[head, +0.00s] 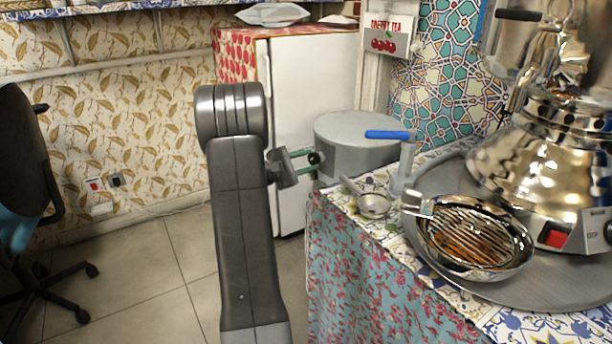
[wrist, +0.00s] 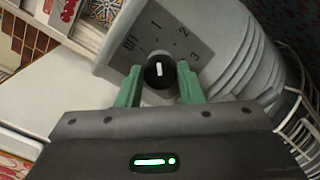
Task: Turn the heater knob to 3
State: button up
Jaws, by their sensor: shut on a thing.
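The heater is a grey round drum (head: 350,128) at the left end of the tiled counter in the head view. Its black knob (head: 314,158) is on the side facing my gripper (head: 301,165). In the wrist view the knob (wrist: 159,72) sits between the two green fingers of my gripper (wrist: 159,82), which are shut on it from both sides. The grey plate (wrist: 178,40) around it is marked OFF, 1, 2 and 3. The knob's white mark stands about upright in the picture, roughly toward 1.
A blue-handled tap (head: 392,135), a small strainer (head: 373,205) and a metal bowl with a grate (head: 470,240) are right of the heater. The shiny samovar (head: 545,160) stands on a round tray (head: 545,295). A white fridge (head: 305,110) is behind.

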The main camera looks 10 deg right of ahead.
jog(key=m+b, duration=0.3)
jog(key=b, duration=0.1)
jog(key=shift+f+m, duration=0.3)
jog(key=shift+m, duration=0.1)
jog(key=m, duration=0.3)
jog(key=shift+r+m+b, duration=0.15)
jog(key=shift+m+b, duration=0.15)
jog(key=shift+b, duration=0.05)
jog(key=m, duration=1)
jog(key=shift+f, duration=0.2)
jog(key=o, duration=0.9)
jog(key=shift+o, duration=0.2)
jog(key=shift+a+r, duration=0.1)
jog(key=p+v, duration=0.3)
jog(key=v, duration=1)
jog(key=shift+a, duration=0.3)
